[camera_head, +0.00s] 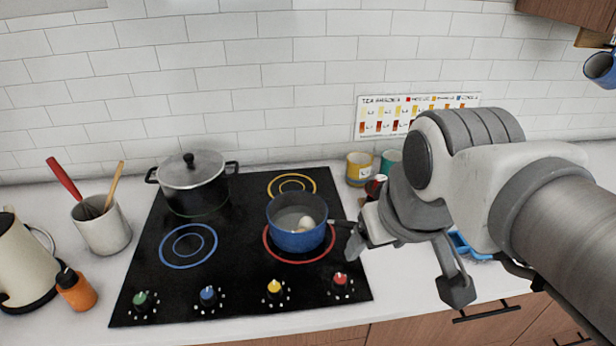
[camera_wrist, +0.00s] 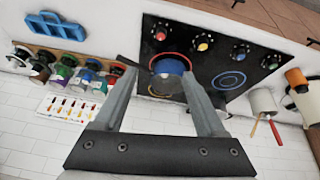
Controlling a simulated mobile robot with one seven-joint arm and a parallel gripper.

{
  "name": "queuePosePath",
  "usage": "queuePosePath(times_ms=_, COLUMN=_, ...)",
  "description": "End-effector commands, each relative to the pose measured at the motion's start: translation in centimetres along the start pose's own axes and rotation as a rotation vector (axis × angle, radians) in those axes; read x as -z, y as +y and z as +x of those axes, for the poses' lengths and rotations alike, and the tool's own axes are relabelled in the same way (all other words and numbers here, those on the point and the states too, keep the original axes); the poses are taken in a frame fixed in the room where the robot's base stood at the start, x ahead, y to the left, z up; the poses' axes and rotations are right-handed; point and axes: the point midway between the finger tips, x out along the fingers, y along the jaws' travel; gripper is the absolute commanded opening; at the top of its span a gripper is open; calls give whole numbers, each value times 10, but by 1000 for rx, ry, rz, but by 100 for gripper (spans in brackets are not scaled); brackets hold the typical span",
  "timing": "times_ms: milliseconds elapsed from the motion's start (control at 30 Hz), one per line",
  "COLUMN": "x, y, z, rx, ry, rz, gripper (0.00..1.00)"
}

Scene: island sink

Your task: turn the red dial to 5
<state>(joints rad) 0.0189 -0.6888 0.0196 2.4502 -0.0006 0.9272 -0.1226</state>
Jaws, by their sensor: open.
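The red dial (camera_head: 340,281) is at the front right of the black cooktop (camera_head: 215,265), at the right end of a row with green (camera_head: 142,299), blue (camera_head: 208,294) and yellow (camera_head: 274,288) dials. Small marks surround it, too small to read. It also shows in the wrist view (camera_wrist: 160,35), beyond the fingertips. My gripper (camera_head: 406,267) is above and right of the cooktop's right edge, apart from the red dial. In the wrist view my gripper (camera_wrist: 158,76) has its fingers spread, with nothing held between them.
A blue pan (camera_head: 297,240) with an egg-like white thing stands on the red-ringed burner, its handle pointing right toward my gripper. A lidded pot (camera_head: 192,182) stands at the back left. Mugs (camera_head: 360,168) stand behind my arm. The counter strip before the dials is clear.

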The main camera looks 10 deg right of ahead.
Motion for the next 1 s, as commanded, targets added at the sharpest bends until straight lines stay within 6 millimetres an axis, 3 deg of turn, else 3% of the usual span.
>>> queuePosePath(times_ms=267, x=31, y=3, z=47, rx=29, ry=-166, rz=-496, gripper=73)
queuePosePath(times_ms=600, x=68, y=7, z=119, rx=229, ry=-307, rz=-1116, gripper=73)
queuePosePath(times_ms=800, x=81, y=8, z=148, rx=345, ry=-319, rz=-1350, gripper=73)
queuePosePath(times_ms=1000, x=83, y=9, z=158, rx=383, ry=-317, rz=-1423, gripper=73)
